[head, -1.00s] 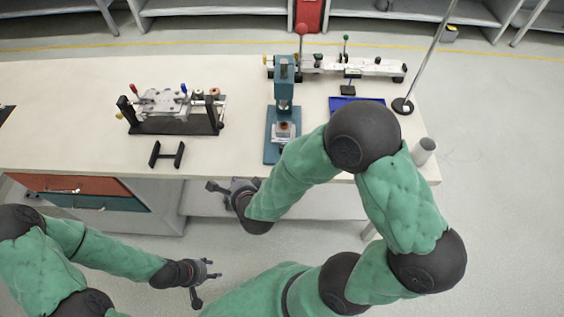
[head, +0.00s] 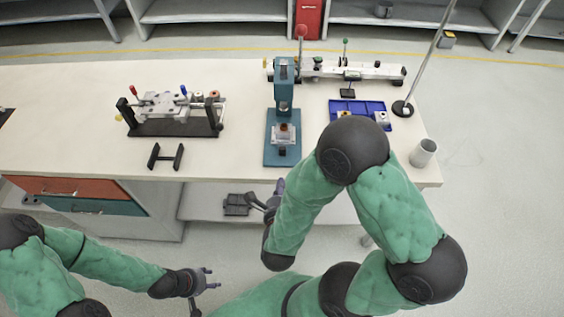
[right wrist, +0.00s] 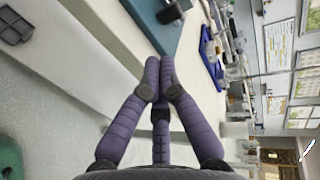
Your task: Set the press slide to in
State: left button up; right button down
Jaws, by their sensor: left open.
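The teal press (head: 284,97) stands upright near the front edge of the table. Its slide (head: 284,136) is a pale block on the base below the ram, with an orange-brown piece on it and a black handle (head: 282,151) toward the front. I cannot tell exactly how far in the slide sits. The right wrist view shows part of the teal base (right wrist: 150,14). My right gripper (head: 266,196) is in front of the table edge, apart from the press; its fingertips (right wrist: 160,62) are together and hold nothing visible. My left gripper (head: 208,279) is open and empty at lower left.
A clamp fixture (head: 172,131) and a black H-shaped piece (head: 166,156) lie left. Table between fixture and press is clear.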

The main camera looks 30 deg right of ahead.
jog(key=b, duration=0.3)
send_near(282, 154)
jog(key=x, duration=0.5)
jog(key=shift+s+f, duration=0.15)
jog(key=shift+f, duration=0.2)
jog(key=shift+w+d, duration=0.45)
jog(key=shift+w, duration=0.3)
pick_arm(q)
notch_tip(282, 154, down, 4)
jog(key=shift+r, duration=0.2)
pick_arm(e)
jog(key=shift+r, duration=0.1)
